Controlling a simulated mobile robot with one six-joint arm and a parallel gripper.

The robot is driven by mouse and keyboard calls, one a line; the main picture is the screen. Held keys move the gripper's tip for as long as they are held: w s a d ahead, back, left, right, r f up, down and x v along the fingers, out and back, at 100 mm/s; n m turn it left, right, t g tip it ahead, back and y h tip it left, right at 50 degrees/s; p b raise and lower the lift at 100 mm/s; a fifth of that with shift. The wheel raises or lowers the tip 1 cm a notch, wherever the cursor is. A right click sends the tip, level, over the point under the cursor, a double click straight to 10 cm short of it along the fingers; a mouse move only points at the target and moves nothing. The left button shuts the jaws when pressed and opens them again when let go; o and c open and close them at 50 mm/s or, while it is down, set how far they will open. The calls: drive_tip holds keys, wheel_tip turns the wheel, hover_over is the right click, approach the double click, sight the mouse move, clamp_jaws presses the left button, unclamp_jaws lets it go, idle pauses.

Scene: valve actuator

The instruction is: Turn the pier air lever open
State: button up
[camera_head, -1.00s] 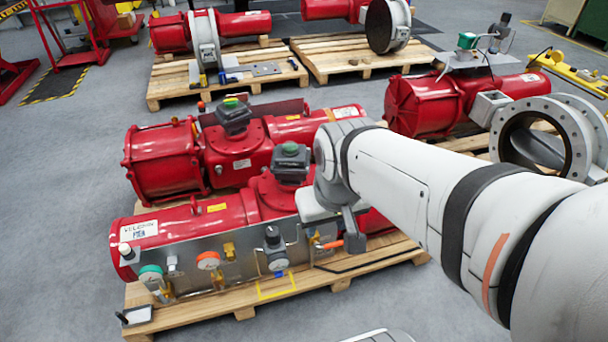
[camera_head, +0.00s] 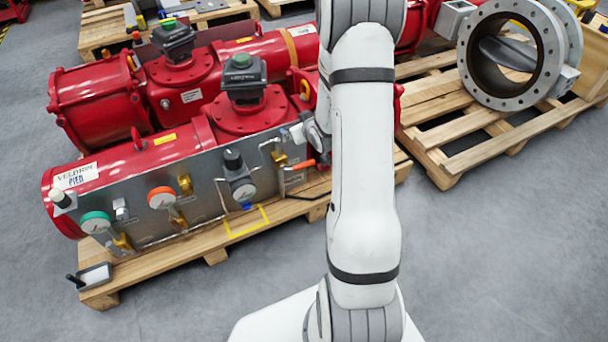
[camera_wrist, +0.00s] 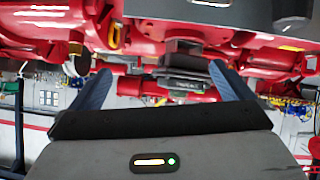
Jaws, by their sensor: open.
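The red actuator marked as PIER (camera_head: 82,176) lies on the near pallet in the head view, with a grey panel along its front. An orange lever (camera_head: 302,164) sits at the panel's right end, beside brass fittings (camera_head: 279,159). My gripper is mostly hidden behind my arm in the head view, close to the lever. In the wrist view my gripper (camera_wrist: 160,70) is open, with two blue-grey fingers apart and nothing between them. Red actuator parts (camera_wrist: 185,45) fill the space beyond the fingers. I cannot pick out the orange lever in the wrist view.
The panel carries a green-ringed gauge (camera_head: 95,222), an orange-ringed gauge (camera_head: 161,197) and a black-knobbed regulator (camera_head: 236,170). A second red actuator (camera_head: 100,103) lies behind. A flanged valve ring (camera_head: 510,55) stands on the right pallet (camera_head: 480,150). Grey floor in front is clear.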

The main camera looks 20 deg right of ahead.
wheel_tip(320, 180, down, 16)
drive_tip(key=d+t+y+b, duration=0.1)
drive_tip(key=d+t+b, duration=0.15)
drive_tip(key=b, duration=0.35)
drive_tip(key=m+t+b, duration=0.1)
drive_tip(key=t+b, duration=0.3)
drive_tip(key=b, duration=0.1)
approach(298, 166)
drive_tip(key=d+f, duration=0.1)
drive_tip(key=d, duration=0.2)
drive_tip(key=w+b, duration=0.1)
drive_tip(key=w, duration=0.6)
drive_tip(key=shift+w+a+b, duration=0.25)
drive_tip(key=shift+w+b, duration=0.1)
drive_tip(key=shift+w, duration=0.05)
drive_tip(key=shift+c, duration=0.3)
